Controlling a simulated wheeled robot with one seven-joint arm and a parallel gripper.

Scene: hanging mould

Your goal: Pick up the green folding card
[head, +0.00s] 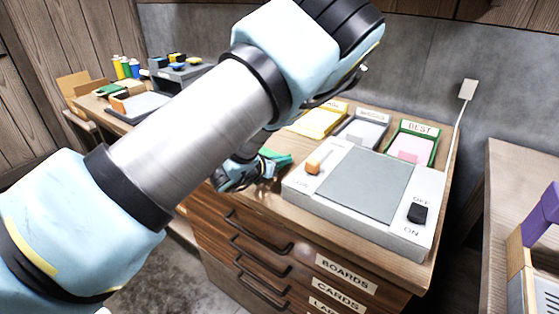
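A green piece (277,158), which looks like the green folding card, shows at the left edge of the wooden cabinet top. My arm crosses in front and hides part of this area. My gripper (248,176) is low beside the cabinet's left edge, right at the green piece. The fingers are small and dark in this view. I cannot tell whether they touch the green piece or hold it.
A grey and white device (365,185) with an orange switch and a black OFF/ON switch fills much of the cabinet top. Yellow, grey and green trays (411,144) stand behind it. A second table (95,104) with bottles is at the left. A purple object (541,215) is at the right.

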